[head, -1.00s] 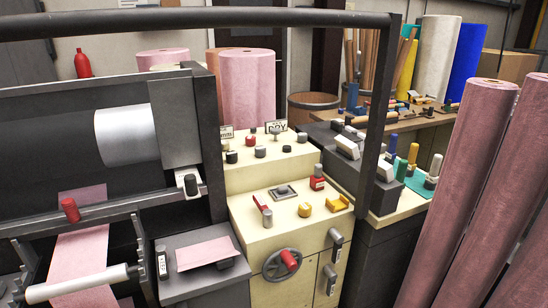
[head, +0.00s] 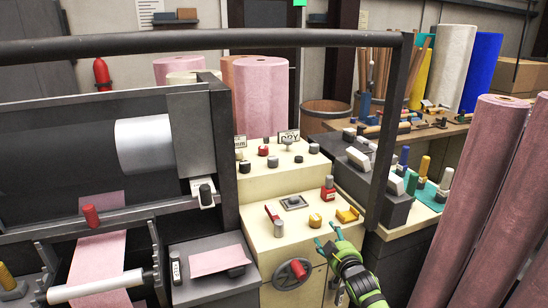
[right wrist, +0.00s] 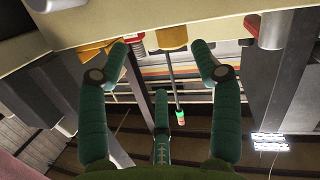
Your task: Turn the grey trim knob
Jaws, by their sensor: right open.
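A short grey knob (head: 279,229) stands at the front left of the cream console's lower top (head: 296,238), next to a red lever (head: 272,212). More grey knobs (head: 272,161) sit on the upper step; no label tells which is the trim knob. My right gripper (head: 326,233) has come in at the console's front right edge, right of that front grey knob and just below the yellow knob (head: 315,221). Its teal fingers are spread and empty; in the right wrist view they (right wrist: 164,57) are wide apart below the yellow knob (right wrist: 172,37). My left gripper is out of view.
A yellow bracket (head: 347,215) and a red block with a grey top (head: 328,189) stand close to my right gripper. A handwheel (head: 291,273) is on the console front. A dark rail (head: 200,42) crosses overhead, its post (head: 388,130) at right. Pink rolls (head: 490,190) lean at right.

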